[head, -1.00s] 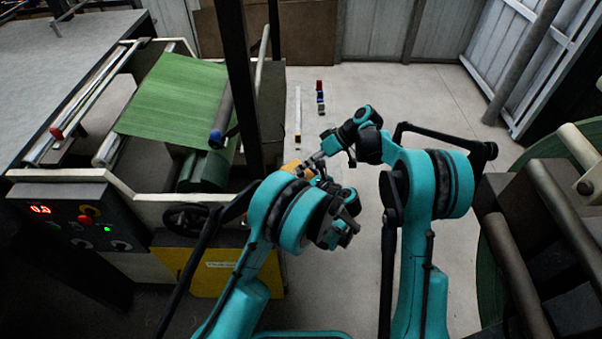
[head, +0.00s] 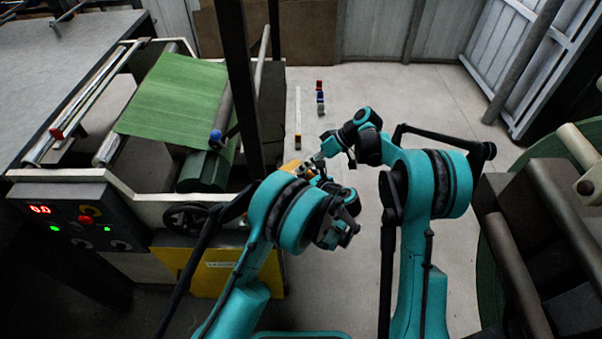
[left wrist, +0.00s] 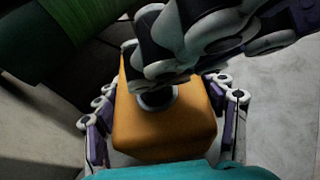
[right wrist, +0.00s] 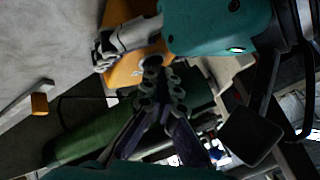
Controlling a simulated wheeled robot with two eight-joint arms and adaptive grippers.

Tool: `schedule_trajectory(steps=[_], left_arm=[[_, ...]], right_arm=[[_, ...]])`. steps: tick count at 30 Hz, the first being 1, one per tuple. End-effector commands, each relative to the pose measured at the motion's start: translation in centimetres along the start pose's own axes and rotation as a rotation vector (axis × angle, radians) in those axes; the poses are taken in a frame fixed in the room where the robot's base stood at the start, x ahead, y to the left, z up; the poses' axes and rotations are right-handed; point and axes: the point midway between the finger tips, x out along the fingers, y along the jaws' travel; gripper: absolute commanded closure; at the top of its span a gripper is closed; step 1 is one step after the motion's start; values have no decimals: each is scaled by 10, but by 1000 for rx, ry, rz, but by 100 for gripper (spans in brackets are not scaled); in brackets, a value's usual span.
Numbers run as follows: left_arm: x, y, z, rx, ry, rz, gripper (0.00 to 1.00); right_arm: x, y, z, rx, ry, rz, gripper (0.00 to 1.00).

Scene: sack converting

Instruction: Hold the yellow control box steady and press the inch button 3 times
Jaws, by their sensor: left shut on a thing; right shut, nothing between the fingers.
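The yellow control box (left wrist: 165,130) sits between the fingers of my left gripper (left wrist: 166,108), which is shut on its sides. In the head view, only a small part of the box (head: 291,166) shows beyond my left arm. A dark round button (left wrist: 157,98) is on its top face. My right gripper (right wrist: 158,84) is shut and empty, with its fingertips at the box. In the left wrist view, the right fingertips (left wrist: 152,72) are over the button and partly hide it. I cannot tell whether they touch it. The button's label is not readable.
The machine with a green web (head: 175,95) stands at left, with a handwheel (head: 187,217). Its panel (head: 75,218) has a red display and two green lights. Small coloured blocks (head: 319,97) lie on open floor behind my arms. A large roll stand (head: 555,200) is close on the right.

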Motion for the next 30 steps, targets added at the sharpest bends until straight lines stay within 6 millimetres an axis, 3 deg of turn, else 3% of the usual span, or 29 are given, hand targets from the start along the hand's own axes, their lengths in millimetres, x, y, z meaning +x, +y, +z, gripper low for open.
schedule_trajectory(steps=[20, 30], left_arm=[[1, 0, -1, -1, 3, 1, 67], [1, 0, -1, -1, 3, 1, 67]], right_arm=[[-12, -9, -9, 0, 0, 0, 100], [-35, -26, -26, 0, 0, 0, 100]])
